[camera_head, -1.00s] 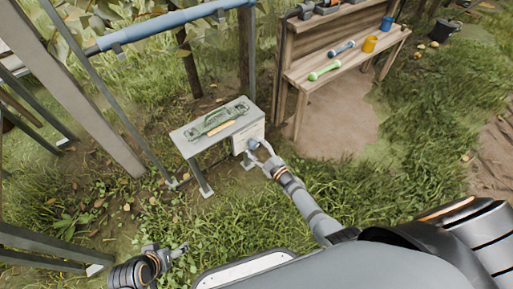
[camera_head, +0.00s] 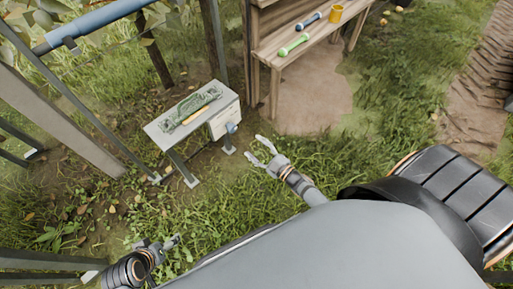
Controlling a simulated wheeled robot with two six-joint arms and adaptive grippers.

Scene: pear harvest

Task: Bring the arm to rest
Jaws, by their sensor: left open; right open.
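My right gripper (camera_head: 260,152) is open and empty, to the right of a small grey stand. Its fingers point up and left, apart from the blue knob (camera_head: 231,128) on the white box (camera_head: 222,120) at the stand's right end. My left gripper (camera_head: 174,242) is low in the picture over the grass, open, with nothing seen in it. My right arm is bent close to my body.
The grey stand (camera_head: 160,128) bears a green tool-like object (camera_head: 193,103). A wooden bench (camera_head: 310,42) behind holds a green tool (camera_head: 294,45), a blue tool (camera_head: 308,21) and a yellow cup (camera_head: 335,14). Metal posts stand at left. Grass around my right gripper is open.

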